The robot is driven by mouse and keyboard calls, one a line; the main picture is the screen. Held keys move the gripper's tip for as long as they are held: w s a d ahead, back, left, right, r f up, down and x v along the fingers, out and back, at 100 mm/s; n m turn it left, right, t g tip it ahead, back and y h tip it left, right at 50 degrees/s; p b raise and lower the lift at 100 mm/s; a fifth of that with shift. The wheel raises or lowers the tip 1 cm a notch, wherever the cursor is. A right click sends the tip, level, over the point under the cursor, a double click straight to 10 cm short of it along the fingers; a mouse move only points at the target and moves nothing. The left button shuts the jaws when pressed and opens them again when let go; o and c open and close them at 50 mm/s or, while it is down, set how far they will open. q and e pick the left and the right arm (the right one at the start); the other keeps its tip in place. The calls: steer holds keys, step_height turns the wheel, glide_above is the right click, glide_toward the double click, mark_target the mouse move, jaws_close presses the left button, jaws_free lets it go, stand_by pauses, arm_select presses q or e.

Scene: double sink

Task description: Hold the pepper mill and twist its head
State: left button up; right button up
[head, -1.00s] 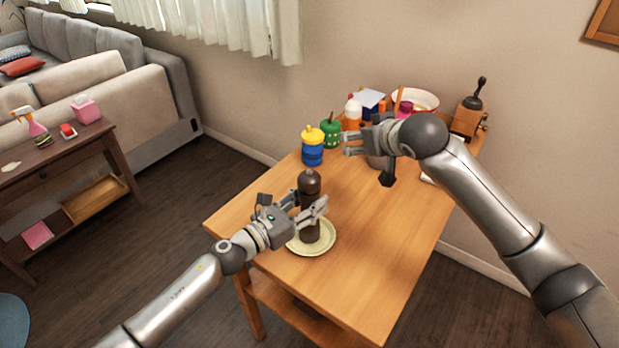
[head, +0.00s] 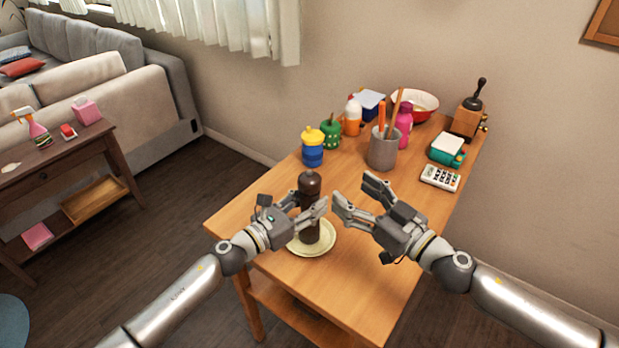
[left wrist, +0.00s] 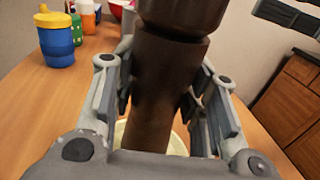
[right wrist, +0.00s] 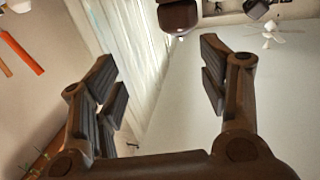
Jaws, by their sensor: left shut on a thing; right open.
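The dark brown pepper mill (head: 309,183) stands upright at a pale yellow plate (head: 323,244) near the table's left edge. My left gripper (head: 310,208) is shut around the mill's body below its head. The left wrist view shows the body (left wrist: 158,90) between the fingers, with the head's lower part above. My right gripper (head: 353,196) is open and empty, just right of the mill, at about the height of its head. In the right wrist view, a brown rounded part, apparently the mill's head (right wrist: 178,16), shows at the top edge, beyond the open fingers.
Behind on the wooden table (head: 365,265) are a blue-and-yellow cup (head: 312,150), a green pot (head: 330,133), a grey utensil holder (head: 382,150), a calculator (head: 440,178) and a wooden grinder (head: 466,120). The front of the table is clear.

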mark_target(318, 185)
steer(key=shift+n+g+y, duration=0.4)
steer(key=shift+n+g, duration=0.1)
steer(key=x, duration=0.3)
steer(key=s+a+f+x, duration=0.1)
steer(key=x, duration=0.7)
steer(key=shift+s+a+f, duration=0.15)
steer(key=shift+a+f, duration=0.05)
steer(key=shift+a, duration=0.1)
steer(key=shift+c, duration=0.2)
steer(key=c, duration=1)
